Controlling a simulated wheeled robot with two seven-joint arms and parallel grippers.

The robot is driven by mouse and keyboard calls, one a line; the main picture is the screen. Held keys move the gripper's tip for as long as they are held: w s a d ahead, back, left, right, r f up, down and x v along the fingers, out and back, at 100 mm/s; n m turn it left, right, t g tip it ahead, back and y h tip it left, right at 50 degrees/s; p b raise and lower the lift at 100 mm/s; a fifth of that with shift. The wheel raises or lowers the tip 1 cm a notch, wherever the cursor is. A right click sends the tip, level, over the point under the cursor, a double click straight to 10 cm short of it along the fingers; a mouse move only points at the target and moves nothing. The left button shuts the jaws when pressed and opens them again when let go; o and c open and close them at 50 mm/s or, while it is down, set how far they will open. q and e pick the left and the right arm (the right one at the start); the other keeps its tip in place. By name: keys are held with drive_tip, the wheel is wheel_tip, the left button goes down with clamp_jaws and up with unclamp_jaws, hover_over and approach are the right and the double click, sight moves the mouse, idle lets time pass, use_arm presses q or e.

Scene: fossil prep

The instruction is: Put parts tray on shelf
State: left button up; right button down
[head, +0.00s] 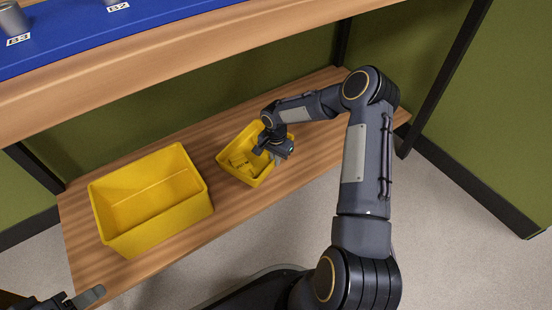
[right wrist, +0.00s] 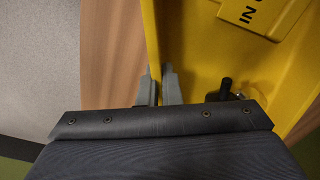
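The parts tray (head: 229,157) is a small yellow open tray in the middle of the lower wooden shelf in the head view. It appears to rest on the boards. My right gripper (head: 277,157) is at the tray's right, front side. In the right wrist view, my right gripper's fingers (right wrist: 160,88) are close together on either side of the tray's yellow wall (right wrist: 152,35), shut on it. A printed yellow block and a small dark part show inside the tray. My left gripper (head: 85,298) is only partly in view at the bottom left, apart from the tray.
A larger empty yellow bin (head: 155,236) stands on the lower shelf (head: 228,205), left of the tray. A dark post (head: 440,85) stands at the right. Bare shelf lies between bin and tray.

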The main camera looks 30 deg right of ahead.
drive_tip(key=shift+f+b, duration=0.3)
drive_tip(key=shift+f, duration=0.15)
drive_tip(key=c, duration=1.6)
unclamp_jaws()
drive_tip(key=shift+r+p, duration=0.3)
drive_tip(key=shift+p, duration=0.05)
wheel_tip(320, 180, up, 8)
drive_tip(key=p, duration=0.4)
